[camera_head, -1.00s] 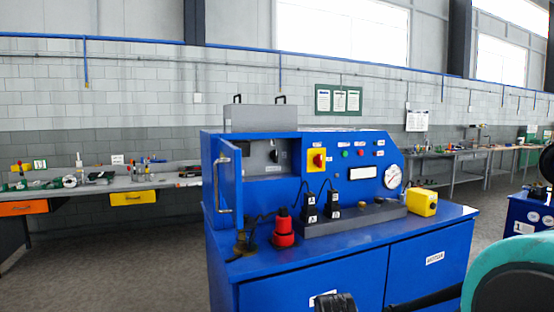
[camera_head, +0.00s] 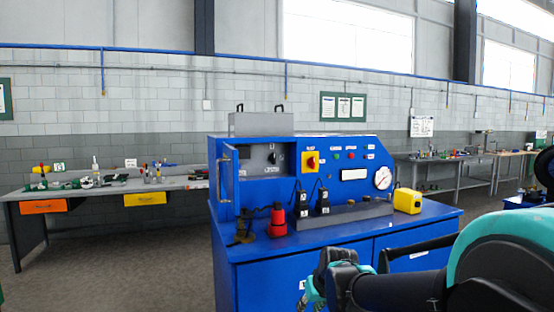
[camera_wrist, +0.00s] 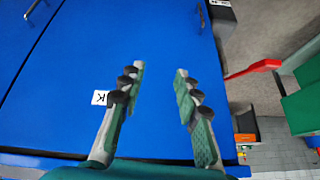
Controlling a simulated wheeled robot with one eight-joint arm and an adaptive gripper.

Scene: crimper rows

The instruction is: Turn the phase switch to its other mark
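A blue test bench (camera_head: 300,262) stands ahead with an open compartment (camera_head: 252,188) at its upper left. A small dark rotary knob (camera_head: 272,158) with tiny marks sits on the grey panel inside; it looks like the phase switch, but its labels and setting are too small to read. The compartment door (camera_head: 222,180) with its handle stands open on the left. My gripper (camera_wrist: 161,70) is open and empty, its fingers apart in front of a blue bench surface in the wrist view. In the head view it is low in front of the bench, away from the knob.
A red-and-yellow switch (camera_head: 311,161) and a gauge (camera_head: 382,178) are on the bench front. A red plug-like part (camera_head: 277,220), black connectors (camera_head: 322,200) with cables, and a yellow box (camera_head: 407,200) stand on the bench top. Workbenches (camera_head: 125,188) line the wall.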

